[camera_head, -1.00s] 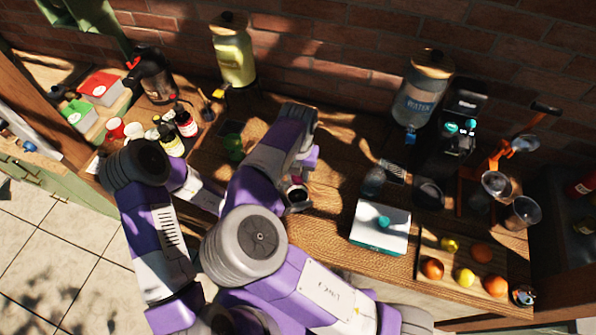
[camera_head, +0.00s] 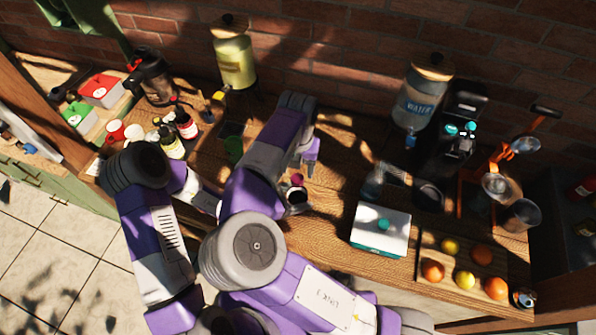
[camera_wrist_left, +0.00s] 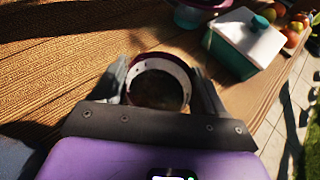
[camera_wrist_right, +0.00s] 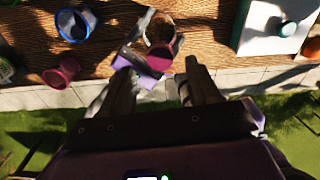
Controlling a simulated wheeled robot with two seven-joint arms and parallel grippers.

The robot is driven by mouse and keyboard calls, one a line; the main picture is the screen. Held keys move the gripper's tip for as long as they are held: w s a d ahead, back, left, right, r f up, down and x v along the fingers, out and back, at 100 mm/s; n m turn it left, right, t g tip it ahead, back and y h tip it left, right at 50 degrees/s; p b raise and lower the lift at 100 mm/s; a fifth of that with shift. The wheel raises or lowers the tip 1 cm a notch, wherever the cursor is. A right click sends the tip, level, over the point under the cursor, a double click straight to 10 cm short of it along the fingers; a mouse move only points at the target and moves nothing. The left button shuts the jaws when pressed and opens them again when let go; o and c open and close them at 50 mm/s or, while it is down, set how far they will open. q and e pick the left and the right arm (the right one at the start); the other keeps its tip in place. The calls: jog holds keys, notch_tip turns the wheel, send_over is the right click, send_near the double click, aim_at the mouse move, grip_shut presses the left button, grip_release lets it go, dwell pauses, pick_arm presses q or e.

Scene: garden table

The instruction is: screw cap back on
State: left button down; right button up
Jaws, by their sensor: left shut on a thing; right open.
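My left gripper (camera_wrist_left: 160,92) is shut on a round, open-topped container (camera_wrist_left: 160,104) with a pale rim, a dark inside and a maroon edge. In the head view the container (camera_head: 297,198) is over the middle of the table, partly hidden by my arm. In the right wrist view the container (camera_wrist_right: 158,28) is near the top, with a maroon part (camera_wrist_right: 160,62) against its near side; whether that is the cap I cannot tell. My right gripper (camera_wrist_right: 153,90) is open, with nothing between its fingers, close to the held container.
A white and teal box (camera_head: 381,230) and a board (camera_head: 432,262) with several fruits stand to the right. Drink dispensers (camera_head: 423,97) line the brick wall. Bottles (camera_head: 172,145) and red cups (camera_head: 115,130) stand at the left. The wood between container and box is clear.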

jog(key=shift+r, duration=0.5)
jog(key=shift+c, duration=0.3)
